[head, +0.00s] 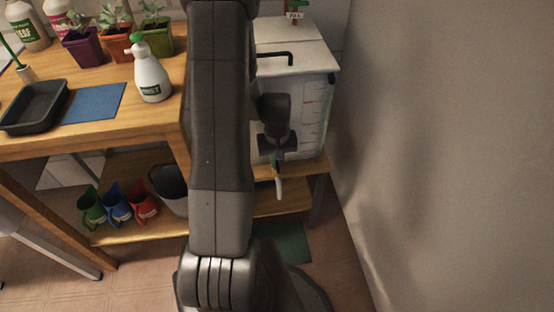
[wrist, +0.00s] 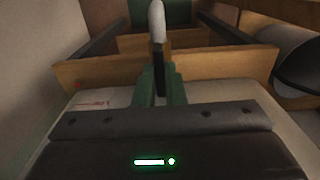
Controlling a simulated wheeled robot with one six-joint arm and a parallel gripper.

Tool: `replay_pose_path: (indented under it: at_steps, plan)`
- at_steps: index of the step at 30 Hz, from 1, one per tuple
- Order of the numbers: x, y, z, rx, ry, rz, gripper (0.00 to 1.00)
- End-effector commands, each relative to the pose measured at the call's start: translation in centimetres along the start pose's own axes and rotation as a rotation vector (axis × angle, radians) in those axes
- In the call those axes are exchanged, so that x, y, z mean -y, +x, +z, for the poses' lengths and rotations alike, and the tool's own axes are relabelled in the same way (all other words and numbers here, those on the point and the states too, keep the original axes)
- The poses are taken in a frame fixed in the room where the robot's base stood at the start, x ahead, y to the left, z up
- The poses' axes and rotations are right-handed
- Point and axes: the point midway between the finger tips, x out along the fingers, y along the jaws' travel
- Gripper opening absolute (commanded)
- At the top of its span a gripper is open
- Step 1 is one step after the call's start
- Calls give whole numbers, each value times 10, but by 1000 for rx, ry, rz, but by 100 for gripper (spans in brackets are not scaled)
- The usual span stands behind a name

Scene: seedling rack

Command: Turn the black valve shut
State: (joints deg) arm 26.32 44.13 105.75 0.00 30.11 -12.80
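The white tank (head: 305,95) stands on the low shelf at the right, beside the wall. A pale, narrow tap spout (head: 280,188) hangs at its front, and its pale end (wrist: 157,20) shows at the top of the wrist view. My gripper (head: 277,163) is in front of the tank, just above the spout. In the wrist view its two green fingers (wrist: 160,88) are close together, on either side of a narrow black part, the black valve (wrist: 160,70). They appear closed on it. In the head view my arm and gripper hide the valve.
A wooden bench (head: 130,75) at the left holds potted seedlings, a white spray bottle (head: 152,80), a black tray (head: 35,105) and a blue mat (head: 95,103). Coloured jugs (head: 117,203) stand on its lower shelf. The wall (head: 440,150) bounds the right side.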

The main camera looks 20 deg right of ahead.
Motion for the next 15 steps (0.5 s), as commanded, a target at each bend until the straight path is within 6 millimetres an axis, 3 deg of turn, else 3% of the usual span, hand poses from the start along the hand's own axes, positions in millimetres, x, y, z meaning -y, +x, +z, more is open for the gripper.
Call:
replay_pose_path:
  at_steps: [15]
  plan:
    - [0, 0, 0, 0, 125, 0, 0]
